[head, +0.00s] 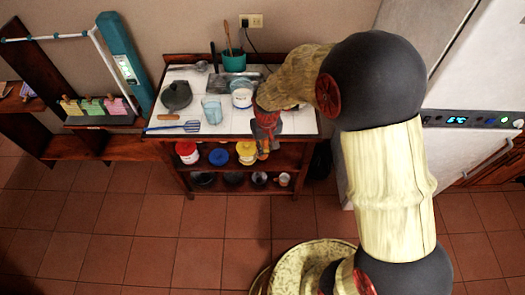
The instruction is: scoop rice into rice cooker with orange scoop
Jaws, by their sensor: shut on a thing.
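My gripper (264,138) hangs at the front edge of the white-tiled counter, pointing down, on the right half. It is shut on a small orange piece, taken to be the orange scoop (262,152), which shows just below the fingers. The rest of the scoop is hidden or too small to tell. A white round container with a blue mark (242,98) stands on the counter just left of my wrist. I cannot tell for certain which vessel is the rice cooker, and no rice is clearly visible.
A blue clear cup (212,108), a blue slotted turner (176,126) and a green utensil pot (234,61) are on the counter (222,128). Lidded tubs (187,152) and bowls fill the shelves below. A fridge (475,90) stands at the right; floor in front is clear.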

